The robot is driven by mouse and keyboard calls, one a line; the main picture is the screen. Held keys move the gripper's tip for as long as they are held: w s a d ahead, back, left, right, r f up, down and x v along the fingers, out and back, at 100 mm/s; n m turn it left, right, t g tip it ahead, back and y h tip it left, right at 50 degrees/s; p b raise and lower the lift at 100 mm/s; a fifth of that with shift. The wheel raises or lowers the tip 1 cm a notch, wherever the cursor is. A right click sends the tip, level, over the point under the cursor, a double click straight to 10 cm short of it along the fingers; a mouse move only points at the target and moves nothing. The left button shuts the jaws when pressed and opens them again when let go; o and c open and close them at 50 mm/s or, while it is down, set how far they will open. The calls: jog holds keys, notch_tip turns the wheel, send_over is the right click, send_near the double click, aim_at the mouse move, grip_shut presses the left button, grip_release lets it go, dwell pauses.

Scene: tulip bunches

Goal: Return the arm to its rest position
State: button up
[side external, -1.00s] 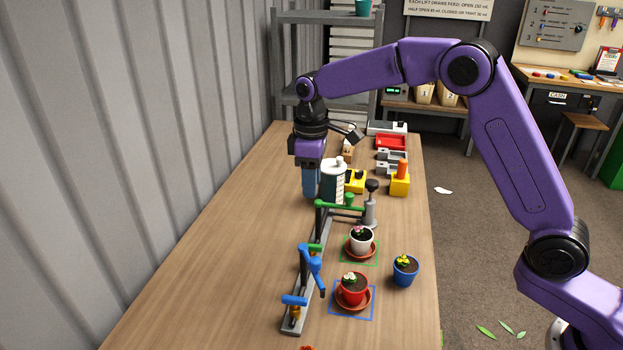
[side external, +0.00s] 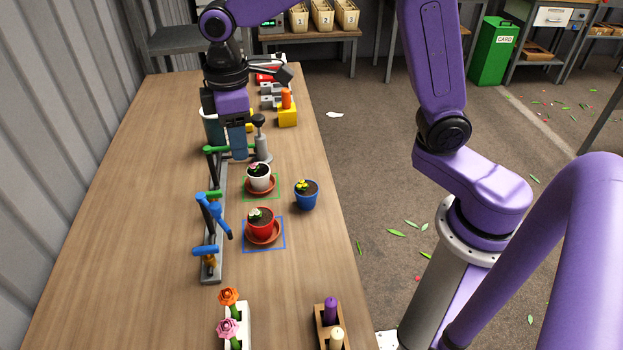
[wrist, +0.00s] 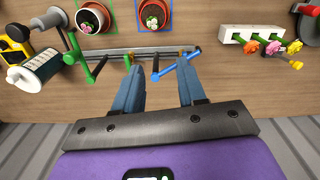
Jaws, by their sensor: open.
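My gripper (side external: 238,150) hangs fingers down over the wooden table (side external: 130,220), near the far end of a grey rail (side external: 212,262). In the wrist view my gripper (wrist: 160,82) has its two blue fingers apart with nothing held between them. The rail bears a green lever (side external: 236,149) and a blue lever (side external: 214,215). In the wrist view the rail (wrist: 150,52) runs just past the fingertips, and the blue lever (wrist: 178,66) lies close to the right finger. I cannot tell the exact height of the gripper.
A canister (wrist: 35,74) stands close by the rail. A white pot (side external: 260,178), a red pot (side external: 261,223) and a blue pot (side external: 306,196) stand right of the rail. A white flower holder (side external: 241,330) and a candle box (side external: 322,335) stand nearer. The table's left side is clear.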

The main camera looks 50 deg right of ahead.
jog(key=s+d+f+n, duration=0.1)
jog(key=s+d, duration=0.5)
jog(key=s, duration=0.6)
jog(key=s+d+f+n, duration=0.1)
jog(key=s+d, duration=0.5)
jog(key=s, duration=0.6)
jog(key=shift+s+d+f, duration=0.15)
jog(key=shift+s+d, duration=0.1)
jog(key=shift+s, duration=0.1)
